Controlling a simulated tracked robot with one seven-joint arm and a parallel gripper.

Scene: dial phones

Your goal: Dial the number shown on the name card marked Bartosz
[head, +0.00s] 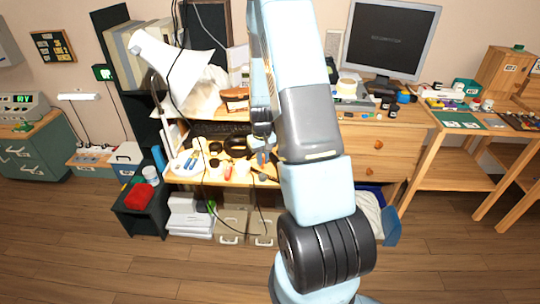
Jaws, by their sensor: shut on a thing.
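My gripper (262,155) hangs over the front of the cluttered wooden desk, at the left side of my arm. It is small in the picture and partly hidden by the arm. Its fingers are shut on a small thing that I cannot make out. A dark rounded object (237,146), possibly a telephone, sits on the desk just left of the gripper. I cannot make out a dial on it. No name card marked Bartosz is readable in this view.
Tools and small items lie on the desk (232,180) around the gripper. A white lamp (180,75) leans over its left side. A monitor (388,38) stands at the back right. A red object (139,196) rests on a low dark stand. The wooden floor in front is clear.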

